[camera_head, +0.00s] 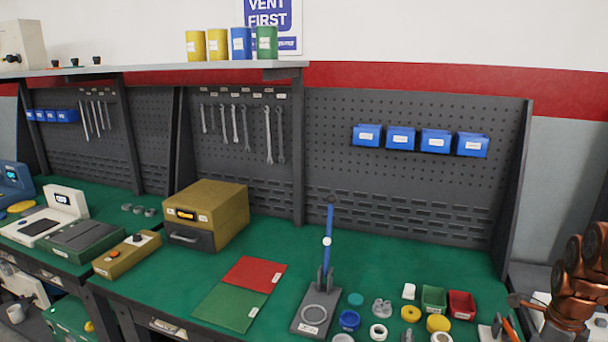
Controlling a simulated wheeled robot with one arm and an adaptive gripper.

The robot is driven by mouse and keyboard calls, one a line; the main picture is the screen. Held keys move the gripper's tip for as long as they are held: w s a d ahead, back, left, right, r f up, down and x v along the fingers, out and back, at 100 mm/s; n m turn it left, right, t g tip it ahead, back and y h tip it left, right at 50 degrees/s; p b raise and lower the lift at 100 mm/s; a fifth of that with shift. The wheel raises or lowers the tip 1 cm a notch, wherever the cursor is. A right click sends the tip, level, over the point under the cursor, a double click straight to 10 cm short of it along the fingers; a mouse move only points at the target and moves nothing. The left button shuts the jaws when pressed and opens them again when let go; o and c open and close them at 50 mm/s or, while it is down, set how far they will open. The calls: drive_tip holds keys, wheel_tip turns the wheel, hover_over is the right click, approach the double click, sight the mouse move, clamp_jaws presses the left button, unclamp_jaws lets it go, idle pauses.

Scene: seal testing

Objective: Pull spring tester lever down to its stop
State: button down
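The spring tester stands near the front of the green-topped bench, right of the middle of the head view. It has a dark grey base plate (302,318) with a round ring on it and a white label at its front. Its blue lever (328,222) rises almost upright from a dark bracket (325,279) at the back of the base. The lever has a dark tip and a white band partway up. My gripper is not in view, and nothing touches the lever.
A red mat (256,272) and a green mat (229,306) lie left of the tester, with a mustard box (222,210) behind them. Several rings, caps and small bins, including a red bin (461,304), lie to its right.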

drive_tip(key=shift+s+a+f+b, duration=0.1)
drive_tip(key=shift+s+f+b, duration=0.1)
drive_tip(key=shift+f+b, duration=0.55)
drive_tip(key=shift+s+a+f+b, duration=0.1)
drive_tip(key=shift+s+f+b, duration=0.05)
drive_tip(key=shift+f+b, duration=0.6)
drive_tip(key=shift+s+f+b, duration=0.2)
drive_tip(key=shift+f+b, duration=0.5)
drive_tip(key=shift+b, duration=0.1)
idle(1.0)
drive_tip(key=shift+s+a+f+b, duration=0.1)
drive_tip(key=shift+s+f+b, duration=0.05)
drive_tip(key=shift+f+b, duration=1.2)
idle(0.3)
idle(0.4)
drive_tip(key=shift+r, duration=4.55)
